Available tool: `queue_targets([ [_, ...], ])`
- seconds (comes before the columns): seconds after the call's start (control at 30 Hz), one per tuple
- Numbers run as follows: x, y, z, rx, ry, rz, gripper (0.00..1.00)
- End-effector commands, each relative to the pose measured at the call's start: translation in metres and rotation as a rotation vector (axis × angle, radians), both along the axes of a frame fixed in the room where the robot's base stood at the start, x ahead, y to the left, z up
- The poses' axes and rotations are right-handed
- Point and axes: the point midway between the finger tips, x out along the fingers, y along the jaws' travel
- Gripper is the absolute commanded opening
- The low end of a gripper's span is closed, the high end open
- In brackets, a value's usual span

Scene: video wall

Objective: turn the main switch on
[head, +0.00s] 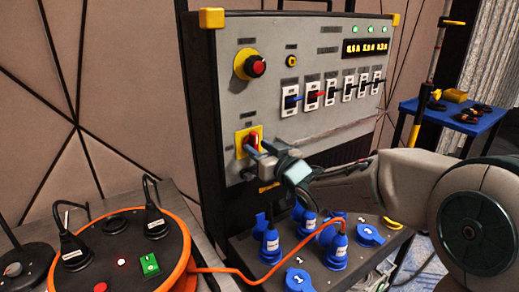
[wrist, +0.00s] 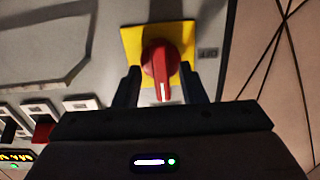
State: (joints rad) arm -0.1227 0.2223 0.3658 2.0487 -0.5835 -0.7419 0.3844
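The main switch is a red rotary knob (head: 254,138) on a yellow plate (head: 240,150), low on the left of the grey panel front. In the wrist view the red knob (wrist: 160,62) sits on the yellow plate (wrist: 131,42), with its white mark toward the bottom of the picture. My gripper (head: 259,149) is at the knob, pointing at the panel. In the wrist view my gripper (wrist: 160,76) has one dark finger on each side of the knob, with a narrow gap visible on each side. Whether the fingertips touch it is hard to tell.
A red button (head: 257,67) on yellow sits above, and a row of breakers (head: 330,92) lies right. Blue plugs (head: 306,222) stand on the base below. An orange cable reel (head: 182,245) is at front left; a blue table (head: 462,117) is at right.

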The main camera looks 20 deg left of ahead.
Motion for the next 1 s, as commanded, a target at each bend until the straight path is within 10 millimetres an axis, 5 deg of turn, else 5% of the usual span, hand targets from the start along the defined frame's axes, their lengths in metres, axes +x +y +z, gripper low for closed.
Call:
queue_targets([
  [0.33,-0.009,-0.011,0.002,-0.002,-0.005,0.001,0.37],
  [0.7,-0.060,-0.072,0.002,-0.002,-0.004,-0.003,0.37],
  [1.0,-0.087,-0.102,0.001,-0.001,-0.001,-0.002,0.37],
])
